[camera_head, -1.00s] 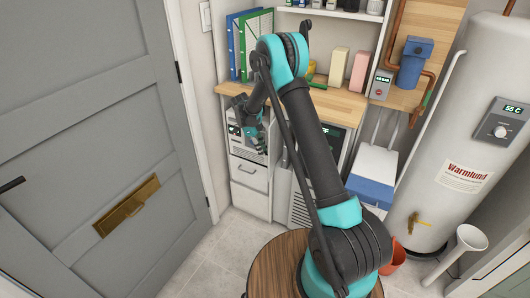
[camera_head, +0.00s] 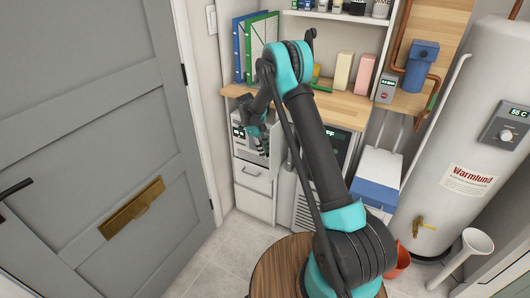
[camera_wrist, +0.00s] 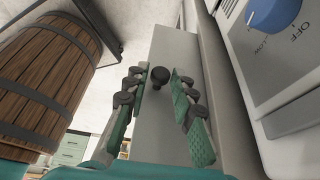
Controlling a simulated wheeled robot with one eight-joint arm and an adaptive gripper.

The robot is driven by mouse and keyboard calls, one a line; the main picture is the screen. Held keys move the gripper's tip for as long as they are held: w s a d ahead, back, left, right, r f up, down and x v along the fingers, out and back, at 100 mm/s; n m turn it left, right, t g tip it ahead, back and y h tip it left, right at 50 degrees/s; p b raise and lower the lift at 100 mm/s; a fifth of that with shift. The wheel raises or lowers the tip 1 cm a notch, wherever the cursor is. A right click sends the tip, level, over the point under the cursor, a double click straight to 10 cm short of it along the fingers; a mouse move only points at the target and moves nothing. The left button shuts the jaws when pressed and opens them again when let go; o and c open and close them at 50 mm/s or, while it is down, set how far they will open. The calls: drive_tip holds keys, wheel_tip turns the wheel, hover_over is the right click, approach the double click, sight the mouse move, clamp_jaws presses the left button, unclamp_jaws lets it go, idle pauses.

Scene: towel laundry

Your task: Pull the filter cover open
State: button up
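The filter cover looks like the pale grey panel (camera_wrist: 165,45) in the wrist view, standing out at an angle from the white appliance front on the right. A dark round knob (camera_wrist: 159,77) sits on it. My gripper (camera_wrist: 159,82) is open, its green-padded fingers on either side of the knob with a visible gap. Whether the fingertips touch the panel I cannot tell. In the head view the panel (camera_head: 277,143) shows as a narrow strip beside my gripper (camera_head: 257,143), in front of the small white appliance (camera_head: 238,130) under the counter. My fingers partly hide the appliance.
A blue dial (camera_wrist: 272,14) marked OFF and LOW is close on the right in the wrist view. A grey door (camera_head: 90,120) stands left. The tiled floor (camera_head: 205,250) near it is clear.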

drive_tip(key=shift+o, duration=1)
drive_tip(key=shift+r, duration=0.1)
drive_tip(key=v, duration=1.1)
drive_tip(key=shift+r, duration=0.4)
drive_tip(key=shift+w+a, duration=0.1)
drive_tip(key=shift+a, duration=0.05)
